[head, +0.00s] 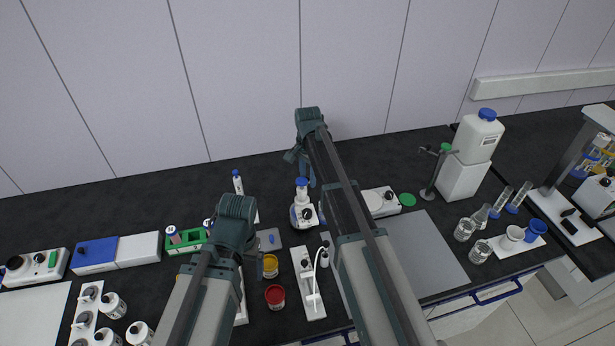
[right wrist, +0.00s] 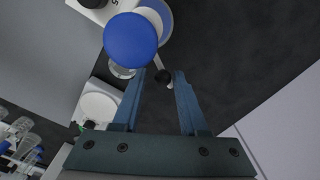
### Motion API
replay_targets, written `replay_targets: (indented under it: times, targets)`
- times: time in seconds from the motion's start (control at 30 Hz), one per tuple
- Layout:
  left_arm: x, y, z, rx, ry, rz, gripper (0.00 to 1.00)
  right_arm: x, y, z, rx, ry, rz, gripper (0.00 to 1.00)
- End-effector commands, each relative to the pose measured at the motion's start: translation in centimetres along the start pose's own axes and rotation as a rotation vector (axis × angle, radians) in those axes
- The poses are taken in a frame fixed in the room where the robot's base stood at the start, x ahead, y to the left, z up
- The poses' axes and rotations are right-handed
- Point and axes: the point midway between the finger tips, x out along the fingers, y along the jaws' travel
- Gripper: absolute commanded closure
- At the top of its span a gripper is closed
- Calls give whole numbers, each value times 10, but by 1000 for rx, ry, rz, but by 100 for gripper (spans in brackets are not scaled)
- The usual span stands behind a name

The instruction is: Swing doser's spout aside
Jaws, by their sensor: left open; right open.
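The doser (head: 303,214) is a white bottle with a blue cap, standing on the dark bench in the middle of the head view. In the right wrist view its round blue cap (right wrist: 130,38) is seen from above. My right gripper (right wrist: 164,74) is open around the tip; contact cannot be told. In the head view it hangs just above the doser. My left gripper (head: 256,262) is open and empty, lower left of the doser, partly hidden by its arm.
A white stand with a curved tube (head: 312,290), a yellow jar (head: 270,266) and a red jar (head: 275,296) stand in front. A white stirrer (head: 381,201) is right of the doser. A green rack (head: 186,241) is left. The bench behind the doser is mostly clear.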

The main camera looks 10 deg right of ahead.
Motion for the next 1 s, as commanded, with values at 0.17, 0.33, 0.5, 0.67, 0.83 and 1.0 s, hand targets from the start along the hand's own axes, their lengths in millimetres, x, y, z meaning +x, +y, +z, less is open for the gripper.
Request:
replay_targets:
  times: [0.17, 0.33, 0.5, 0.67, 0.83, 1.0]
  targets:
    - [-18, -2, 1, 0, 0, 0, 11, -19, 0, 0, 0, 0, 0, 57]
    - [-39, -4, 2, -2, 0, 0, 11, -39, 0, 0, 0, 0, 0, 57]
    - [-58, -5, 3, -7, 0, 1, 11, -59, 0, 0, 0, 0, 0, 57]
    - [-74, -7, 4, -11, 0, 2, 11, -74, 0, 0, 0, 0, 0, 57]
    - [-74, -7, 4, -12, 0, 2, 11, -74, 0, 0, 0, 0, 0, 57]
    - [-73, -7, 4, -12, 0, 2, 11, -74, 0, 0, 0, 0, 0, 57]
